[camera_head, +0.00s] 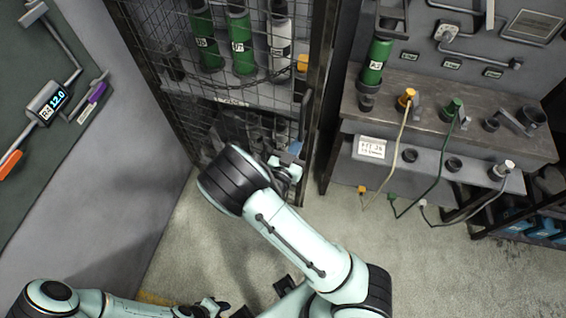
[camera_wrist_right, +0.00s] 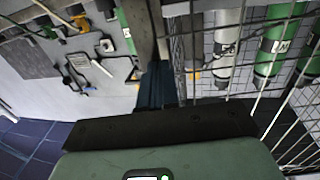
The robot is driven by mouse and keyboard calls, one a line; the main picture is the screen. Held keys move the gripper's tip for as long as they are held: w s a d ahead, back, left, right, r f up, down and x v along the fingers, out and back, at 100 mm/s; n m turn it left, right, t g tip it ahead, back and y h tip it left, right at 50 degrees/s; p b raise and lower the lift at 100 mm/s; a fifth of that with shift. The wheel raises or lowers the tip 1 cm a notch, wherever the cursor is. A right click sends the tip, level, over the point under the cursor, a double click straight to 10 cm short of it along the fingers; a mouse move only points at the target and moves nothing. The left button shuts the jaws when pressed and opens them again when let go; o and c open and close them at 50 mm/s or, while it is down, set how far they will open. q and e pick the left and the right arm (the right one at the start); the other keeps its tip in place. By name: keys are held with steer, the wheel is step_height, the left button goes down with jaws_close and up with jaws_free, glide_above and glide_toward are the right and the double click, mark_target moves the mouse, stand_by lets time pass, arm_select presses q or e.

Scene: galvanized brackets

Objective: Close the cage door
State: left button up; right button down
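The wire-mesh cage (camera_head: 150,62) stands at the upper middle of the head view, with a dark upright post (camera_head: 325,50) at its right edge. Its mesh also shows at the right of the wrist view (camera_wrist_right: 292,105), with cylinders behind it. I cannot tell which mesh panel is the door, or how far it stands open. My right gripper (camera_head: 288,172) is low in front of the cage, partly hidden by my wrist; its fingers are unclear. My left gripper (camera_head: 208,307) is at the bottom edge, away from the cage, its opening unclear.
Green cylinders (camera_head: 242,42) and a grey one (camera_head: 280,40) stand in the cage behind a chain (camera_head: 240,80). A workbench (camera_head: 450,110) with hanging cables (camera_head: 437,165) is to the right. A grey wall panel is at left. Floor (camera_head: 190,235) between is clear.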

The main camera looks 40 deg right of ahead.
arm_select(q)
steer(key=shift+s+a+f, duration=0.25)
steer(key=shift+s+f, duration=0.05)
steer(key=shift+s, duration=0.1)
arm_select(e)
steer(key=x, duration=1)
steer(key=shift+w+d+r, duration=0.2)
steer(key=shift+r, duration=0.25)
arm_select(q)
steer(key=shift+s+b+x, duration=0.25)
steer(key=shift+b+x, duration=0.7)
steer(key=shift+x, duration=0.05)
arm_select(e)
steer(key=v, duration=1.4)
steer(key=shift+a+f, duration=0.2)
steer(key=shift+f, duration=0.2)
arm_select(q)
steer(key=shift+a, duration=0.1)
